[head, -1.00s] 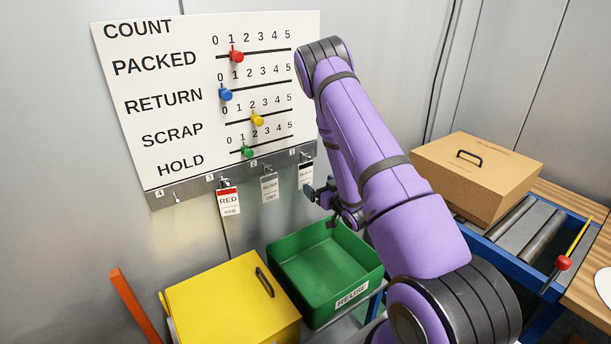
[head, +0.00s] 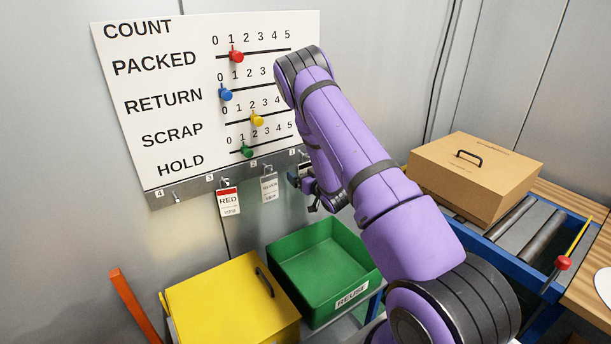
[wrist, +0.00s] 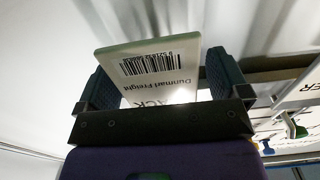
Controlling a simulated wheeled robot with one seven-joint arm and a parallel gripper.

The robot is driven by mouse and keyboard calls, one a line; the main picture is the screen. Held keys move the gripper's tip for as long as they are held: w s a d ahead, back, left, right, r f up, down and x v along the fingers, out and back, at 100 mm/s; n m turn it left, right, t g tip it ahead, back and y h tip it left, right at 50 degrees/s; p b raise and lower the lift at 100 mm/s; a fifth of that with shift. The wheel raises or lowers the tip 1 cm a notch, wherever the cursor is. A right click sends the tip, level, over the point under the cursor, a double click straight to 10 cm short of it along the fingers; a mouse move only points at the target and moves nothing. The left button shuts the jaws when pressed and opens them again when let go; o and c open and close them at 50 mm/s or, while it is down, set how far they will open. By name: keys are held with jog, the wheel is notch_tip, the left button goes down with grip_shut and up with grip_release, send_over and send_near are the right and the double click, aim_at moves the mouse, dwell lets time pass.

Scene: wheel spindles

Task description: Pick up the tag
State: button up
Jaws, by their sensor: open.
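The black-lettered tag (wrist: 150,68), white with a barcode, fills the middle of the wrist view, where it appears upside down. My gripper (wrist: 158,62) is open, with one finger on each side of this tag; I cannot tell whether either finger touches it. In the head view my gripper (head: 306,188) is at the right end of the hook rail, and my arm mostly hides the black tag there. The red tag (head: 228,201) and the silver tag (head: 269,187) hang from hooks to the left.
The counting board (head: 160,85) with coloured sliders is above the hook rail (head: 195,190). Below are a green bin (head: 320,265) and a yellow box (head: 225,305). A cardboard box (head: 475,175) sits on the roller stand at right. The silver tag is close beside my gripper.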

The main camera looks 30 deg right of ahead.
jog(key=shift+w, duration=0.25)
jog(key=c, duration=1)
jog(key=shift+r, duration=0.15)
